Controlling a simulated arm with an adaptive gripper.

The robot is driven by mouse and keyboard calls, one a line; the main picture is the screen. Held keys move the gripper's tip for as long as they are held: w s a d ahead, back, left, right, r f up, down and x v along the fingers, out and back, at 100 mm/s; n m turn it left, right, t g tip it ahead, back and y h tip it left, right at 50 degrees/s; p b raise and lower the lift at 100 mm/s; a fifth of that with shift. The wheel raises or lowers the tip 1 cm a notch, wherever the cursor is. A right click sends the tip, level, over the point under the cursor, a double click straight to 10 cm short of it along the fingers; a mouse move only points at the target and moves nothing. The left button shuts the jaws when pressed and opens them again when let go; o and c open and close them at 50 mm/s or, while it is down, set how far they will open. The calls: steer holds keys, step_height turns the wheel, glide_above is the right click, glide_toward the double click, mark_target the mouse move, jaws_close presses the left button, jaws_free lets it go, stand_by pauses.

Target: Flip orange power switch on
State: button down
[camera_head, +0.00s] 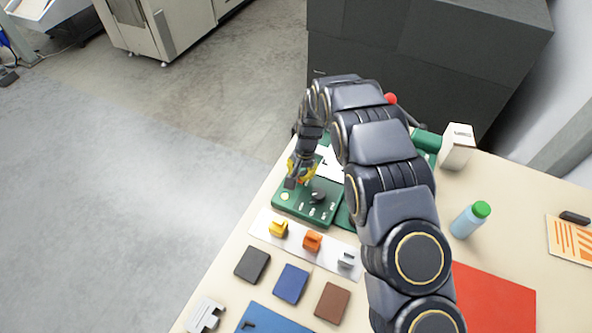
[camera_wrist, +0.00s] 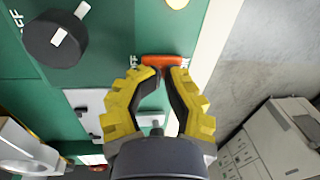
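The orange power switch (camera_wrist: 165,60) is a small bar on a green panel (camera_wrist: 110,70) in the wrist view. It lies crosswise right at my fingertips; I cannot tell whether they touch it. My gripper (camera_wrist: 163,73) has yellow-padded fingers, partly open with a narrow gap between the tips and nothing clearly gripped. In the head view my gripper (camera_head: 298,178) is low over the left part of the green control panel (camera_head: 285,207), and hides most of the switch. Part of the lettering beside the switch is covered by the fingers.
A black knob (camera_wrist: 55,38) and a pale round button (camera_wrist: 177,3) are on the panel. In front of it, a white strip (camera_head: 265,222) holds yellow, orange and grey blocks. The table edge is close on the left.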

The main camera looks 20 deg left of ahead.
steer(key=shift+s+d+f, duration=0.4)
steer(key=shift+d+f, duration=0.15)
steer(key=shift+d, duration=0.15)
step_height(320, 180, up, 15)
steer(key=a, duration=0.1)
steer(key=shift+w+a, duration=0.4)
steer(key=s+d+r+h, duration=0.1)
steer(key=s+d+r, duration=0.4)
steer(key=d, duration=0.5)
steer(key=s+d+r, duration=0.3)
steer(key=d+r, duration=0.4)
steer(key=d, duration=0.3)
steer(key=s+d, duration=0.3)
steer(key=s, duration=0.4)
steer(key=s+d+r+g, duration=0.1)
steer(key=s+d, duration=0.3)
steer(key=s, duration=0.3)
steer(key=s+d, duration=0.3)
steer(key=s, duration=0.4)
steer(key=shift+d+r+g+h, duration=0.2)
steer(key=shift+d+g+h, duration=0.1)
steer(key=shift+d+g, duration=0.1)
steer(key=shift+w, duration=0.1)
